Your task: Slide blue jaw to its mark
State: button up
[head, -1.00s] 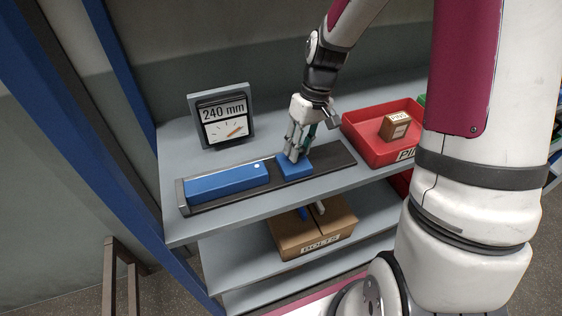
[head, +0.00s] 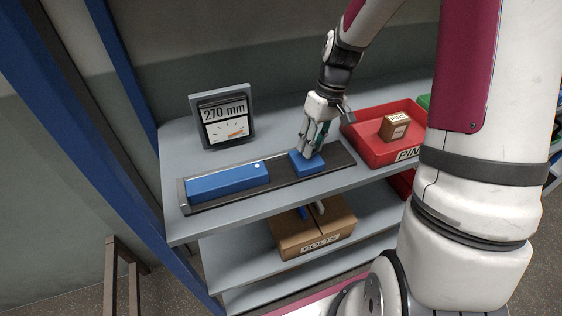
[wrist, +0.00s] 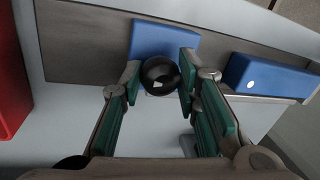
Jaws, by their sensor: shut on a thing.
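The blue jaw (head: 306,165) is a short blue block on a dark rail (head: 338,158). It sits right of the long blue block (head: 228,181), with a gap of bare rail between them. My gripper (head: 311,150) reaches down onto the jaw from above. In the wrist view my gripper (wrist: 160,85) is shut on a round black knob (wrist: 159,76) in front of the blue jaw (wrist: 165,40). The long block (wrist: 262,76) shows at the right there. A display (head: 224,116) behind the rail reads 270 mm. I cannot make out a mark on the rail.
A red bin (head: 376,150) with a small brown box (head: 394,127) stands right of the rail's end. A cardboard box labelled BOLTS (head: 312,232) is on the shelf below. The grey shelf top (head: 182,150) is clear left of the display.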

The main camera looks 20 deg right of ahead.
jog(key=shift+d, duration=1.2)
jog(key=o, duration=1.2)
jog(key=shift+o, duration=0.2)
jog(key=shift+r, duration=0.15)
jog(key=s+v, duration=0.1)
jog(key=v, duration=1.1)
jog(key=s+a+r+m+t+h+b, duration=0.1)
jog(key=s+a+r+t+h, duration=0.1)
jog(key=s+a+r, duration=0.45)
jog(key=s+a+r+m+t+b, duration=0.1)
jog(key=s+a+t, duration=0.3)
jog(key=s, duration=0.5)
jog(key=shift+a+r+m+b, duration=0.3)
jog(key=shift+a+r+b, duration=0.3)
jog(key=shift+a, duration=0.5)
